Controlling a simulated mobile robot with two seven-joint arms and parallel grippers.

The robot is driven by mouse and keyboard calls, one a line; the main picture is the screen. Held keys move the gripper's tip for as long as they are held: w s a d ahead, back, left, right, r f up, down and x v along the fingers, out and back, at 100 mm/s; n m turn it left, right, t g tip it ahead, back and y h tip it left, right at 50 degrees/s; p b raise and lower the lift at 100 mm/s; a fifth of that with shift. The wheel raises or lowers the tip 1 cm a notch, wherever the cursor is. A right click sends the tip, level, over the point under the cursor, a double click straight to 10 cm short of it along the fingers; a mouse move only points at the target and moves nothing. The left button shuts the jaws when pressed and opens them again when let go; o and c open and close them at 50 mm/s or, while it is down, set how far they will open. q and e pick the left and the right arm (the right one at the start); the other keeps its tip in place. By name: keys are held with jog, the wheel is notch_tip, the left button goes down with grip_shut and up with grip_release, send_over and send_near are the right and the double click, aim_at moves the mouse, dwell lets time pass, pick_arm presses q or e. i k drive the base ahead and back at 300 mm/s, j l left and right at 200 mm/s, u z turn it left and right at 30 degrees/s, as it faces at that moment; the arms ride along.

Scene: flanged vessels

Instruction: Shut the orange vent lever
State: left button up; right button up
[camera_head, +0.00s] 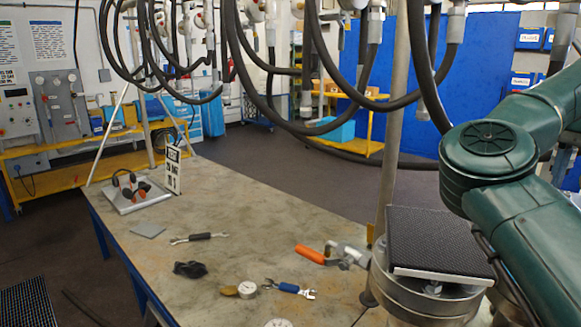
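The orange vent lever (311,255) sticks out to the left from a silver valve fitting (346,257). The fitting sits at the left side of a round metal flanged vessel (398,300) at the table's right end. The lever lies roughly level, its free end pointing left and slightly up in the picture. A black textured pad with a pale edge (440,243) covers much of the vessel's top. A green arm of mine fills the right side, beyond the lever. Neither gripper shows, and nothing touches the lever.
On the table (240,215) lie a black-handled wrench (199,238), a blue-handled wrench (290,289), a gauge (247,289), a black cloth-like item (190,269) and a tray with earmuffs (137,195). A metal pole (393,130) rises behind the vessel. Black hoses (265,100) hang overhead.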

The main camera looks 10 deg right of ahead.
aim_at(311, 255)
jog(key=k, duration=0.9)
